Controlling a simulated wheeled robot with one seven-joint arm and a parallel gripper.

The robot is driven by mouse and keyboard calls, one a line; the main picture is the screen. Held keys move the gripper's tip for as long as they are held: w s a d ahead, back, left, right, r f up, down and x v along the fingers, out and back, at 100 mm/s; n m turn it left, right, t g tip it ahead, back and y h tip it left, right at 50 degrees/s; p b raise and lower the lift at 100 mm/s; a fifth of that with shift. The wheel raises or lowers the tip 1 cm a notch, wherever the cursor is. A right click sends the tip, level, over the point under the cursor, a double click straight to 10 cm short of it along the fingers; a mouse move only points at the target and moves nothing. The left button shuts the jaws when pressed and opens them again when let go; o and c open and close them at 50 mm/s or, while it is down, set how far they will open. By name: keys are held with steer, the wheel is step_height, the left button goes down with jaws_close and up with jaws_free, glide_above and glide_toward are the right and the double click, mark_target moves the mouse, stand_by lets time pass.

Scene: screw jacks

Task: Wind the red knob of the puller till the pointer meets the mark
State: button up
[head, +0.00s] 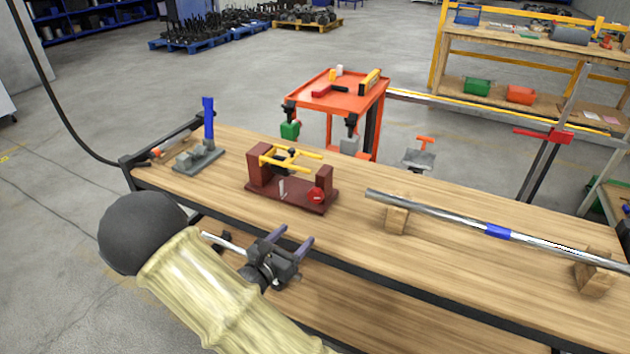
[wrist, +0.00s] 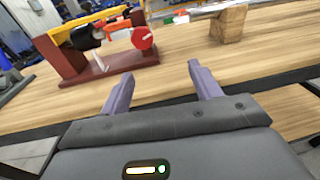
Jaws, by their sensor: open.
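The puller (head: 292,196) is a dark red frame with two uprights and yellow bars across its top, standing on the wooden bench. Its red knob (head: 316,195) is a round disc low on the right front side. In the wrist view the red knob (wrist: 142,38) faces me, with a small light mark on it. A pale upright piece (head: 282,190) stands at the front of the base; I cannot make out the pointer or the mark. My gripper (head: 290,240) is open and empty at the bench's front edge, apart from the puller. Its two purple fingers (wrist: 160,85) point toward the bench.
A grey clamp with a blue handle (head: 208,120) stands left of the puller. A long metal bar (head: 450,215) with a blue band rests on wooden blocks (head: 396,219) to the right. An orange cart (head: 345,95) stands behind the bench. The bench top between puller and bar is clear.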

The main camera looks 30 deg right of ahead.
mark_target(313, 197)
steer(key=shift+w+a+r+n+t+y, duration=0.35)
steer(key=shift+w+a+n+t, duration=0.4)
steer(key=shift+n+t, duration=0.15)
steer(key=x, duration=1.7)
steer(key=shift+w+d+r+b, duration=0.1)
steer(key=shift+d+b, duration=0.1)
steer(key=shift+b, duration=0.2)
steer(key=c, duration=1)
steer(key=shift+m+b, duration=0.4)
steer(key=shift+m, duration=0.4)
steer(key=shift+o, duration=0.2)
